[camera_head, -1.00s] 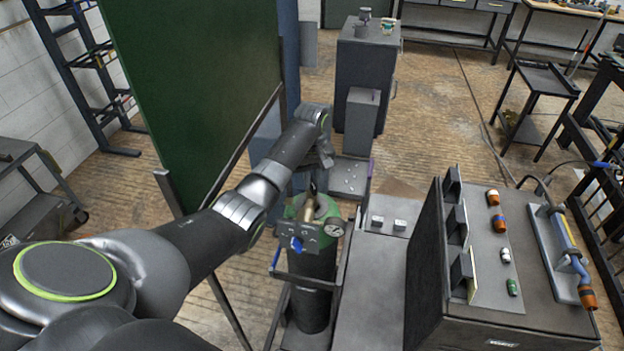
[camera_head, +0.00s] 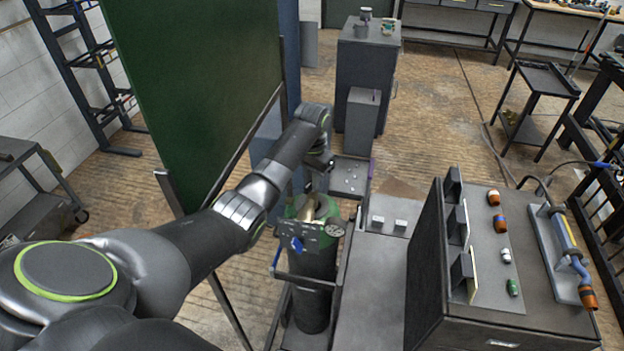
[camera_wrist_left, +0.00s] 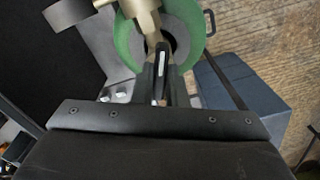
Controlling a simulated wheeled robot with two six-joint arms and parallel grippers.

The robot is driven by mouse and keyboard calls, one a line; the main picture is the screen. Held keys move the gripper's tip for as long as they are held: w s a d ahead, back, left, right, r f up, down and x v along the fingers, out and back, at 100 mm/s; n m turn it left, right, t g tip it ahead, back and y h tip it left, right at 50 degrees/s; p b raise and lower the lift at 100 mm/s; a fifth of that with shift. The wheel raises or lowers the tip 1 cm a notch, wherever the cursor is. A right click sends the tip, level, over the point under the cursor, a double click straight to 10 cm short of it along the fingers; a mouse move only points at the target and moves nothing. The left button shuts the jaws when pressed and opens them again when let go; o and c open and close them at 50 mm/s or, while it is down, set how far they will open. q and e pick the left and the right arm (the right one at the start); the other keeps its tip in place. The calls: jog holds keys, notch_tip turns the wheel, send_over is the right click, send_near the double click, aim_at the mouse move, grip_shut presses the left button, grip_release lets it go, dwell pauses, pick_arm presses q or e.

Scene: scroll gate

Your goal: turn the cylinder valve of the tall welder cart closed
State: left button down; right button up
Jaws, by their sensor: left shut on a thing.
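The gas cylinder (camera_head: 312,290) stands upright in the tall welder cart, with a green collar at its top. A brass valve (camera_head: 309,209) rises inside the collar, and a blue knob (camera_head: 296,244) and a round gauge (camera_head: 335,229) are on the near side. My left gripper (camera_head: 318,188) reaches down over the back of the collar. In the left wrist view the gripper (camera_wrist_left: 163,85) is shut at the valve, with the brass body (camera_wrist_left: 142,18) and green collar (camera_wrist_left: 205,40) just beyond. The exact grip on the valve part is partly hidden. My right gripper is out of view.
A green panel (camera_head: 195,90) stands close to the left of my arm. The cart's grey deck (camera_head: 371,285) and a dark console (camera_head: 520,240) with several coloured fittings lie to the right. A grey cabinet (camera_head: 366,75) stands behind. Open floor shows at the upper right.

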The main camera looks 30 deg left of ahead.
pick_arm(q)
jog(key=m, duration=0.3)
jog(key=shift+r+m, duration=0.1)
jog(key=shift+m, duration=0.2)
jog(key=m, duration=0.3)
jog(key=shift+m, duration=0.3)
jog(key=m, duration=0.5)
jog(key=shift+m, duration=0.4)
jog(key=c, duration=1.5)
grip_release()
jog(key=shift+w+d, duration=0.1)
jog(key=shift+o, duration=0.2)
